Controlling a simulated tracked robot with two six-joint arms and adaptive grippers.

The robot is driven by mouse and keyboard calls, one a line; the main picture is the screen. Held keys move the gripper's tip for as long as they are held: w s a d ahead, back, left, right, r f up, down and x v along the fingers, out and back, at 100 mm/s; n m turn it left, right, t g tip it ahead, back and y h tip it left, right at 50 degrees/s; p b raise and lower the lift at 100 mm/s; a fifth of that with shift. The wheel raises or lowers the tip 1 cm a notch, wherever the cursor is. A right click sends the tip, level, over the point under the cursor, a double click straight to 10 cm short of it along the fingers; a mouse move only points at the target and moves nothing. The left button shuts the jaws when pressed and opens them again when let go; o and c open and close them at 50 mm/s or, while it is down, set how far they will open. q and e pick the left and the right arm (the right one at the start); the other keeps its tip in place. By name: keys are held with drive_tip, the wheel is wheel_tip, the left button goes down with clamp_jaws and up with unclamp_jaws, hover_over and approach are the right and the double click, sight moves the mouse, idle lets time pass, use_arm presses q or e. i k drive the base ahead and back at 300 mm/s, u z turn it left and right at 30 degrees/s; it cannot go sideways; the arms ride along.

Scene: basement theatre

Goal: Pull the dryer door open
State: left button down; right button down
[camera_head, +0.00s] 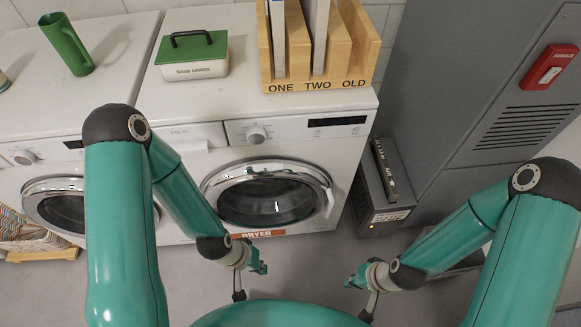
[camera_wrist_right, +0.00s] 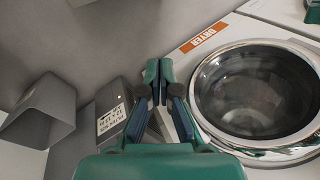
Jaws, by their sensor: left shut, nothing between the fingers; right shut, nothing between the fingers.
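The dryer is the white machine (camera_head: 340,160) with an orange DRYER label (camera_head: 262,234) on its lower front. Its round door (camera_head: 268,198), with a chrome rim and dark glass, looks closed; a pale handle (camera_head: 328,201) sits at its right edge. In the right wrist view the door (camera_wrist_right: 255,92) fills the right side. My left gripper (camera_head: 259,266) is shut and empty, low in front of the dryer, apart from the door. My right gripper (camera_head: 351,282) is shut and empty, lower right of the door; in its wrist view the fingertips (camera_wrist_right: 158,75) are left of the rim, not touching it.
A second white machine (camera_head: 62,204) stands left of the dryer, partly behind my left arm. A green-lidded box (camera_head: 193,56) and a wooden file rack (camera_head: 322,60) stand on top. A dark grey box (camera_head: 384,202) and a grey cabinet (camera_head: 455,80) stand to the right.

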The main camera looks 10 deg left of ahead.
sight(219, 185)
drive_tip(key=z, duration=0.95)
drive_tip(key=k, duration=1.5)
drive_tip(key=u, duration=0.8)
drive_tip(key=i, duration=1.05)
